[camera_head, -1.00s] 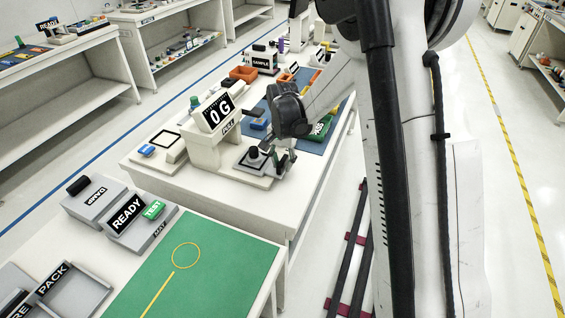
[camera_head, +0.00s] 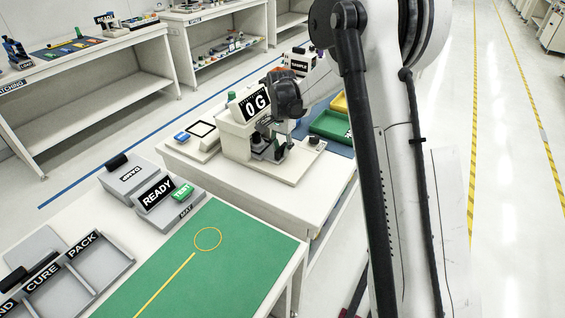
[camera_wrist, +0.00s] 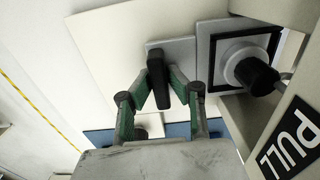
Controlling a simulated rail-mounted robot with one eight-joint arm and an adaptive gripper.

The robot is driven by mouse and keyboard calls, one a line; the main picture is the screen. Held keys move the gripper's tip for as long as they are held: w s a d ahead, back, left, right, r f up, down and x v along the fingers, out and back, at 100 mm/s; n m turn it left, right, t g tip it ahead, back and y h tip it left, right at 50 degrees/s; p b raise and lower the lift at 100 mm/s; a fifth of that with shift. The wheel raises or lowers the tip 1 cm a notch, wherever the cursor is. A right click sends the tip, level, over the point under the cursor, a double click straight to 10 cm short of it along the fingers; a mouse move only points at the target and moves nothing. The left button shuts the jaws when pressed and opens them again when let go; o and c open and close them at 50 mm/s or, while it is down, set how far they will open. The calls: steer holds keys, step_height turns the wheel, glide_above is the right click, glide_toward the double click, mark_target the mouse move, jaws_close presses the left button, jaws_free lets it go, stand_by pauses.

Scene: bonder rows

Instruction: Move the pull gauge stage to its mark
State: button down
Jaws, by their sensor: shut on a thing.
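The grey stage (camera_head: 270,150) sits low at the front of the gauge. In the wrist view, the stage's grey plate (camera_wrist: 183,52) carries an upright black handle (camera_wrist: 158,78). My gripper (camera_wrist: 160,88) is shut on that handle, with a green-padded finger on each side. My gripper also shows beside the gauge in the head view (camera_head: 283,142). A black square frame with a white disc and black post (camera_wrist: 246,68) lies beside the handle. I cannot make out the mark.
A dark round knob (camera_head: 316,143) stands on the right of the base. The green tray (camera_head: 331,125) lies behind. The PULL-labelled gauge body (camera_wrist: 290,140) is close to my gripper on the right. The green mat (camera_head: 215,265) is clear.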

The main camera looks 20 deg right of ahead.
steer(key=shift+w+a, duration=0.5)
steer(key=shift+w, duration=0.1)
steer(key=c, duration=1.7)
jaws_free()
steer(key=shift+w+a, duration=0.1)
steer(key=shift+a, duration=0.05)
steer(key=shift+r, duration=0.1)
steer(key=shift+r, duration=0.4)
step_height(320, 180, up, 11)
steer(key=shift+r, duration=0.1)
